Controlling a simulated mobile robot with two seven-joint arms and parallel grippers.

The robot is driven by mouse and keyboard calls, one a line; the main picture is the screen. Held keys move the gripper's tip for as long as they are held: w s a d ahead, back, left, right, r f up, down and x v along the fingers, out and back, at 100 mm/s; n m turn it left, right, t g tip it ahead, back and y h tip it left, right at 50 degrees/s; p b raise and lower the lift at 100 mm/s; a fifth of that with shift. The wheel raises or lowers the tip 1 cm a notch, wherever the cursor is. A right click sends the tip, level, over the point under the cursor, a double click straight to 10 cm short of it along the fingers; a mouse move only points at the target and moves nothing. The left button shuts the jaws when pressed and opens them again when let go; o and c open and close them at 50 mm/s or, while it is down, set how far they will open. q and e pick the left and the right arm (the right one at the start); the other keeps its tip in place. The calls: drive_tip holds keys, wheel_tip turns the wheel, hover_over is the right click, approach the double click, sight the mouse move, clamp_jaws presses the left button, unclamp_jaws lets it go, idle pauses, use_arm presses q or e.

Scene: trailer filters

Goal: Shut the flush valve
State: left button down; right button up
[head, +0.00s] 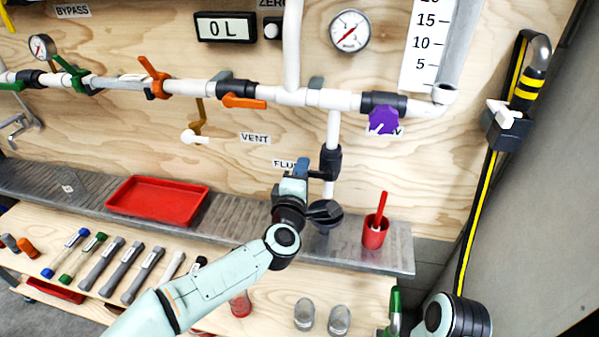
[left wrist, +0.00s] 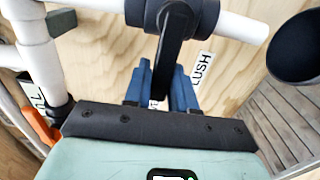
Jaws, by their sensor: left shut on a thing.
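The flush valve (head: 330,162) is a dark body on the white vertical pipe, right of the partly hidden FLUSH label (head: 284,164). In the left wrist view the valve body (left wrist: 150,13) is at the top, and its black lever (left wrist: 172,48) sticks out crosswise to the pipe. My left gripper (head: 302,167) is at the valve's left side. Its blue fingers (left wrist: 163,82) are on either side of the lever, shut on it. My right gripper is not in view.
A dark funnel (head: 324,213) sits below the valve. A red cup (head: 374,232) and a red tray (head: 158,198) stand on the grey shelf (head: 340,252). A purple valve (head: 383,121) and an orange-handled valve (head: 244,101) are on the pipe above.

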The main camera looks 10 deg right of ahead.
use_arm(q)
drive_tip(key=shift+f, duration=0.15)
drive_tip(key=c, duration=1)
unclamp_jaws()
drive_tip(key=shift+s, duration=0.1)
drive_tip(key=v, duration=1.3)
drive_tip(key=shift+s, duration=0.1)
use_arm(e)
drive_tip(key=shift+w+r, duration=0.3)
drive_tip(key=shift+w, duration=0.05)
